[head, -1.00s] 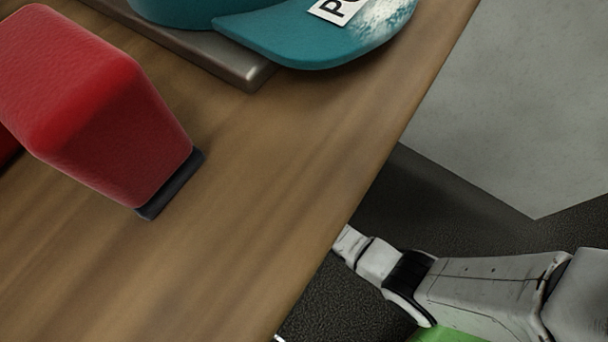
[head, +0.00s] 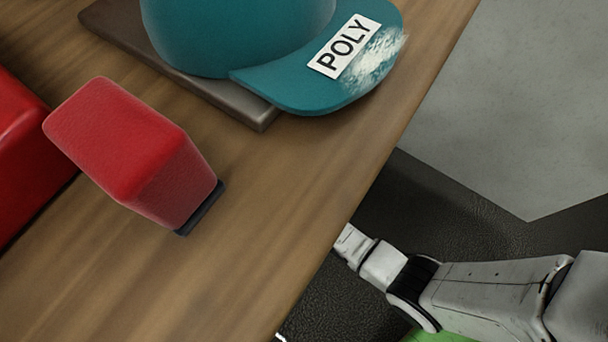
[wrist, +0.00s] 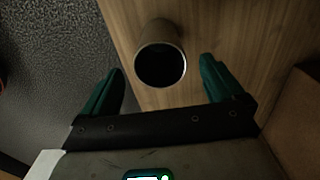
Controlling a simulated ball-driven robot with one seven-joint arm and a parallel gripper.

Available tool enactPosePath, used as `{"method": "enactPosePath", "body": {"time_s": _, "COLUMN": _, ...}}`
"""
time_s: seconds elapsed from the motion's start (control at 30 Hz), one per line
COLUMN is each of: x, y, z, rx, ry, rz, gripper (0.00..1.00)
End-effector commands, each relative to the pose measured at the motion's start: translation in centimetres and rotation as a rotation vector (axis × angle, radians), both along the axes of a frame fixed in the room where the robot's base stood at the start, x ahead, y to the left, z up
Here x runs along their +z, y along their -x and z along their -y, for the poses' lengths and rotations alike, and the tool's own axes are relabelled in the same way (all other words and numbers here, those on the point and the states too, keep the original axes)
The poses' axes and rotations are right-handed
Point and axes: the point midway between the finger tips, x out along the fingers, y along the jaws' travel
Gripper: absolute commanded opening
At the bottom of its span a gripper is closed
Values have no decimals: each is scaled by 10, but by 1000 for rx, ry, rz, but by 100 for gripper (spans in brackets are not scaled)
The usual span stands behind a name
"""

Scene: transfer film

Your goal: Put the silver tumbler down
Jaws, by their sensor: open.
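The silver tumbler (wrist: 160,36) stands on the wooden table (wrist: 215,22) in the wrist view, its dark open mouth facing the camera. It is close to the table's edge. My gripper (wrist: 164,80) is open, with one green finger to the left of the tumbler and one to the right. Gaps show between both fingers and the tumbler in that view. In the head view neither the tumbler nor the gripper's fingers show; only part of my arm is at the lower right.
In the head view, a red block-shaped object with a dark base (head: 130,150) stands on the table. A larger red object (head: 25,150) is at the left edge. A teal cap marked POLY (head: 240,35) rests on a dark slab (head: 225,95). A brown box-like thing (wrist: 295,120) is at right in the wrist view.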

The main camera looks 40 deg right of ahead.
Motion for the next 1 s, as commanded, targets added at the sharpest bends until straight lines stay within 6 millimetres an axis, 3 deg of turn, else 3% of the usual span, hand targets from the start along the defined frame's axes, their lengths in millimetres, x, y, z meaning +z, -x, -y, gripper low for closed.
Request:
{"method": "enactPosePath", "body": {"time_s": 0.03, "x": 16, "y": 0, "z": 0, "rx": 0, "ry": 0, "rz": 1, "gripper": 95}}
{"method": "enactPosePath", "body": {"time_s": 0.23, "x": 45, "y": 0, "z": 0, "rx": 0, "ry": 0, "rz": 1, "gripper": 95}}
{"method": "enactPosePath", "body": {"time_s": 0.67, "x": 57, "y": 3, "z": 1, "rx": 14, "ry": -1, "rz": 0, "gripper": 95}}
{"method": "enactPosePath", "body": {"time_s": 0.87, "x": 81, "y": 32, "z": 17, "rx": 244, "ry": -7, "rz": 20, "gripper": 95}}
{"method": "enactPosePath", "body": {"time_s": 1.0, "x": 116, "y": 72, "z": 37, "rx": 534, "ry": 0, "rz": 42, "gripper": 95}}
